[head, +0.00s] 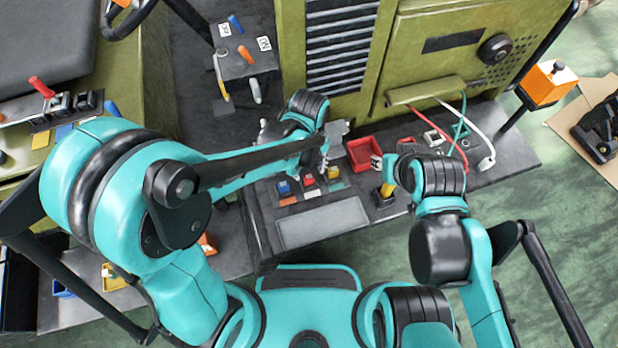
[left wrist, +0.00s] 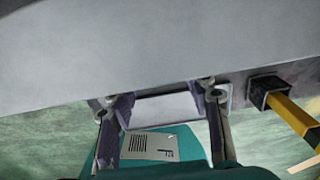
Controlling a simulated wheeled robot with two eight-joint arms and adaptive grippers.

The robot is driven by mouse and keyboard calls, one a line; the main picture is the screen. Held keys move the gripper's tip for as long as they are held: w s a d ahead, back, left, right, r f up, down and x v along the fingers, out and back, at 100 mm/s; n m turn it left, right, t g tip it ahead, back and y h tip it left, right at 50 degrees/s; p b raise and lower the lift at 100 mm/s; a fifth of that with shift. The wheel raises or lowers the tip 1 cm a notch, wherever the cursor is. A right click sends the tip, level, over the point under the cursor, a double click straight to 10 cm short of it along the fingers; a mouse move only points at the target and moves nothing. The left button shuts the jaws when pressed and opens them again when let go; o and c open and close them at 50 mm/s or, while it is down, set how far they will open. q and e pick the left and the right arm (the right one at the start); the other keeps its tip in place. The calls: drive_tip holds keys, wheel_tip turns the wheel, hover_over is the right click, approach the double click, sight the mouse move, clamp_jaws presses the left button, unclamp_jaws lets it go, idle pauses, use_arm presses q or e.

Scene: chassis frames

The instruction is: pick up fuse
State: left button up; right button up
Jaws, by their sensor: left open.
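My left gripper (head: 324,162) is above the console, close to the red and yellow blocks. Its two fingers stand apart in the left wrist view (left wrist: 162,112), with nothing visibly held between them. No coloured block shows in that view. My right gripper (head: 386,168) is near the yellow-and-black lever, mostly hidden by its own wrist.
A red tray (head: 365,153) lies right of the left gripper. Green and white cables (head: 462,128) lie at the right. A flat grey panel (head: 322,222) is in front.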

sight(309, 176)
use_arm(q)
wheel_tip(309, 176, down, 5)
drive_tip(key=shift+w+b, duration=0.1)
drive_tip(key=shift+b, duration=1)
drive_tip(key=shift+r, duration=0.1)
drive_tip(key=shift+c, duration=0.6)
drive_tip(key=c, duration=0.9)
drive_tip(key=shift+r, duration=0.1)
